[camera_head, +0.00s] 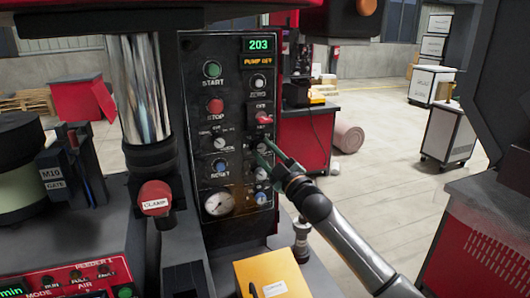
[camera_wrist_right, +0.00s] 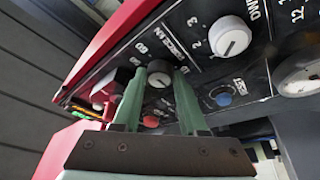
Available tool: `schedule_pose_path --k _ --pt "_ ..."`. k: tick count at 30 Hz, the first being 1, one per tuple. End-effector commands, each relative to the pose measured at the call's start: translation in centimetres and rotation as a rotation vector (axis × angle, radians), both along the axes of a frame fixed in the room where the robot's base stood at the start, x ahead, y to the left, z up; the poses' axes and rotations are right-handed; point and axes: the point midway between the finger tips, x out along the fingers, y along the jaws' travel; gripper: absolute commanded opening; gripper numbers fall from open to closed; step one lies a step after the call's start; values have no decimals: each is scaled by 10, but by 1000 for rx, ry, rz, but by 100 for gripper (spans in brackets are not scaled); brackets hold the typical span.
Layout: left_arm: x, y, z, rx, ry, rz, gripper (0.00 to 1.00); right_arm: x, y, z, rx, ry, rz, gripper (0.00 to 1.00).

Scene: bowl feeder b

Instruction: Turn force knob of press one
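The force knob (camera_wrist_right: 159,79) is a dark round knob with a pale top, beside the FORCE kN lettering in the right wrist view. It sits on the black control panel (camera_head: 236,84) of the press. My right gripper (camera_head: 268,150) reaches the panel's right side from the lower right. Its two green fingers (camera_wrist_right: 160,85) stand apart, one on each side of the knob. I cannot tell if they touch it. In the head view the fingers partly hide the knob. My left gripper is not in view.
A larger knob (camera_wrist_right: 229,37) and a blue reset button (camera_wrist_right: 224,99) are close by on the panel. A red lever switch (camera_head: 263,118) is just above my right gripper. A pressure gauge (camera_head: 219,203) is lower left. An orange box (camera_head: 272,274) stands below.

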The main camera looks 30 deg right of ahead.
Motion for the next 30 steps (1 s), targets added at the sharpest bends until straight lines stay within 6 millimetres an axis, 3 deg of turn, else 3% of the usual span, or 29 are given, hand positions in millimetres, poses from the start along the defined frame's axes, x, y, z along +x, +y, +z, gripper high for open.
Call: schedule_pose_path --k 1,10,22,30 --pt "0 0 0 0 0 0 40 0 0 0 0 0 0 32" --pt "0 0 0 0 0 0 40 0 0 0 0 0 0 0" --pt "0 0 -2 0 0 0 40 0 1 -1 36 -8 1 0" --pt "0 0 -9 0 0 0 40 0 2 -3 194 -45 1 0"
